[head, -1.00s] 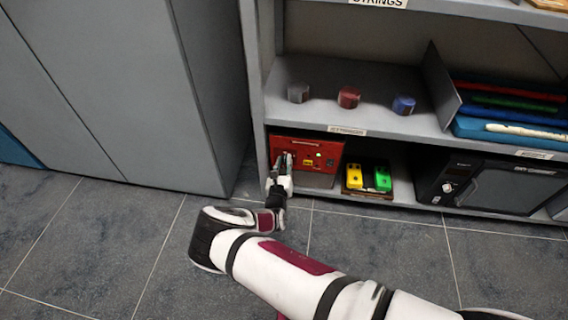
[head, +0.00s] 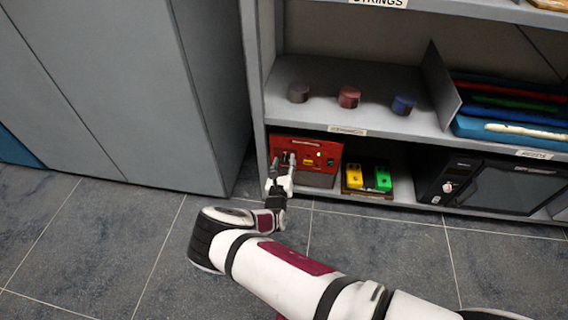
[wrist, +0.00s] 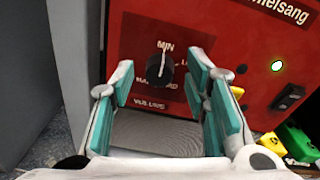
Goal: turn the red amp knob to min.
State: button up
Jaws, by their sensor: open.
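The red amp (head: 328,150) stands on the bottom shelf at its left end; its red front panel (wrist: 215,30) fills much of the wrist view. Its black round knob (wrist: 154,76) has a white pointer line, which points up at the MIN label (wrist: 166,47). Other labels around the knob are partly covered. My gripper (wrist: 160,76) is open, with one teal-padded finger on each side of the knob and a visible gap to it. In the head view my gripper (head: 281,164) is in front of the amp's left part, and the knob is not clearly visible there.
A grey cabinet (head: 150,90) stands close on the left. Yellow (head: 360,172) and green (head: 383,178) pedals sit right of the amp, then a black box (head: 505,186). Three small round items, including a red one (head: 349,97), stand on the shelf above.

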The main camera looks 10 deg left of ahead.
jog(key=s, duration=1.1)
jog(key=shift+s+r, duration=0.4)
